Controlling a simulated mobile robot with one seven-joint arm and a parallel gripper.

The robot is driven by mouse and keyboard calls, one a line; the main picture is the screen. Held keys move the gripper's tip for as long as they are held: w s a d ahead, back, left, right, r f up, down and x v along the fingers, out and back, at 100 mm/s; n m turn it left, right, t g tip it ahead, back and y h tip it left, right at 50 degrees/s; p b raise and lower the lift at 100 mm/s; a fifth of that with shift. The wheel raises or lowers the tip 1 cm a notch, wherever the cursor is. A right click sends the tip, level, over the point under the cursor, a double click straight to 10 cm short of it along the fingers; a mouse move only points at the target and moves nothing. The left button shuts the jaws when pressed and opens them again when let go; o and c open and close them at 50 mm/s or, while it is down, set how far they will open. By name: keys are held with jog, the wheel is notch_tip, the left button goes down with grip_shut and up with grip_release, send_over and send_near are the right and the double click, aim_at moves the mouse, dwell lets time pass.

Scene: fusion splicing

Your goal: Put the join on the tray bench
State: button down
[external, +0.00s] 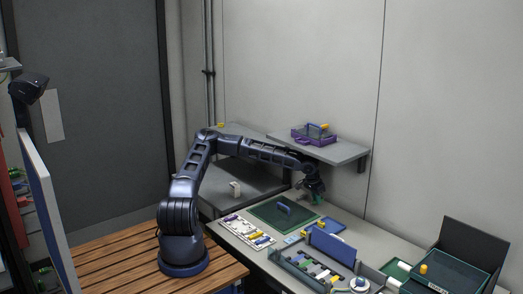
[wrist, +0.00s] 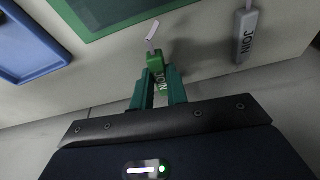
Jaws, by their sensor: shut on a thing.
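My gripper (external: 314,194) is in the external view, above the back of the worktop, near the green mat. In the wrist view its two green fingers (wrist: 158,90) are shut on a green join (wrist: 155,62) marked JOIN. A pale tag on a thin strand sticks out of the join's far end. I cannot tell which surface is the tray bench.
A green mat (external: 266,213) and a blue tray (external: 339,228) lie on the worktop. The blue tray also shows in the wrist view (wrist: 30,62). A grey shelf (external: 345,153) with a purple carrier (external: 302,137) overhangs behind. Parts trays and a dark open case (external: 458,270) fill the front.

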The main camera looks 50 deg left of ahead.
notch_tip(320, 180, down, 2)
jog(key=shift+f, duration=0.1)
jog(key=c, duration=1.4)
grip_release()
jog(key=v, duration=0.3)
jog(key=shift+s, duration=0.4)
jog(key=s, duration=0.7)
jog(key=s+a, duration=0.1)
jog(key=s, duration=0.3)
jog(key=shift+s, duration=0.15)
